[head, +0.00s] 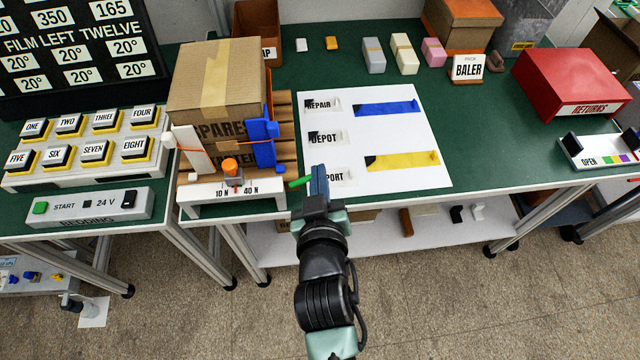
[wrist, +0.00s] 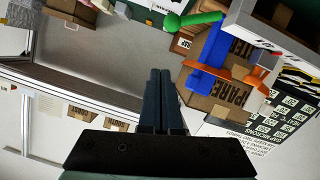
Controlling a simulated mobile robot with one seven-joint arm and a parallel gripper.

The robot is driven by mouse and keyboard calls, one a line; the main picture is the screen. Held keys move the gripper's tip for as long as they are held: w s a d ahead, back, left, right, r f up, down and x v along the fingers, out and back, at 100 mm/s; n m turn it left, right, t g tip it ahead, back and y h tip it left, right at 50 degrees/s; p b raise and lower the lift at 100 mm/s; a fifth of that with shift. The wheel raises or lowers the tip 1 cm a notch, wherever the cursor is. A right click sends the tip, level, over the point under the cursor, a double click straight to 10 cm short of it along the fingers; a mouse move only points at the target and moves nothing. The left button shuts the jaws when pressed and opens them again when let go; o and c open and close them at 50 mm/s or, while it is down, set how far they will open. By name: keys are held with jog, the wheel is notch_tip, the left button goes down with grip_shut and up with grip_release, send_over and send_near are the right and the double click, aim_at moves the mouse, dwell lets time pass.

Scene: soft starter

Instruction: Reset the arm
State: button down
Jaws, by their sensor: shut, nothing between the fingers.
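My gripper (head: 319,184) is at the front edge of the green bench, in front of the white sheet (head: 430,120). Its fingers are shut together with nothing between them. In the wrist view the closed fingers (wrist: 160,88) point up the middle of the picture. My arm reaches up from the bottom of the head view. A small green piece (head: 300,182) shows just left of the fingers in the head view; I cannot tell whether it touches them.
A cardboard box (head: 215,75) stands in a fixture with a white front bar (head: 262,194) to the left. Button panels (head: 85,140) are farther left. Colored blocks, a BALER sign (head: 467,68) and a red RETURNS box (head: 575,80) are at the back and right.

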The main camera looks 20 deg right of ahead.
jog(key=w+a+r+t, duration=0.2)
jog(key=r, duration=0.8)
jog(key=w+a+r+t+y, duration=0.1)
jog(key=a+r+t, duration=0.15)
jog(key=r, duration=0.65)
jog(key=w+a+r+t, duration=0.2)
jog(key=r, duration=0.8)
jog(key=s+a+r+t+y, duration=0.2)
jog(key=s+r, duration=0.3)
jog(key=r, duration=0.7)
jog(key=s+a+r+n+t+y, duration=0.1)
jog(key=s+a+r+t, duration=0.3)
jog(key=r, duration=0.8)
jog(key=shift+s+a+r+t+y, duration=0.15)
jog(key=shift+s+a+t+y, duration=0.2)
jog(key=shift+s+t+y, duration=0.3)
